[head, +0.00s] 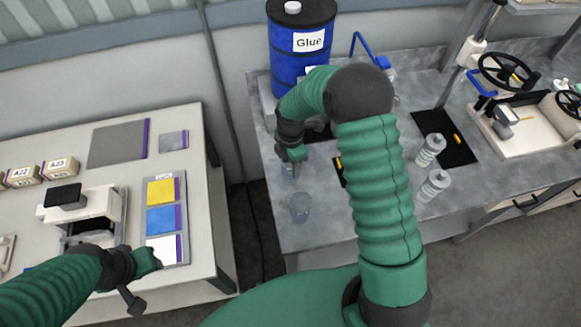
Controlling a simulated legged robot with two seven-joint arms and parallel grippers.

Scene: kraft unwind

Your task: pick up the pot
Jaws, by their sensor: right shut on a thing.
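My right gripper (291,158) points down over the left part of the grey bench, below the blue glue drum. It is shut on a small translucent bluish pot (288,173), partly hidden by the fingers. I cannot tell whether the pot touches the bench. A similar translucent pot (300,208) stands on the bench just in front of it, near the left edge. My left gripper (150,262) is over the front of the white table, beside the white card of the colour panel. Its fingers are too unclear to tell open from shut.
The glue drum (301,50) stands behind my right gripper. Two clear bottles, one (430,150) behind the other (434,186), stand right of my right arm. A handwheel machine (530,125) is at the far right. A gap separates the white table (205,262) from the bench (340,230).

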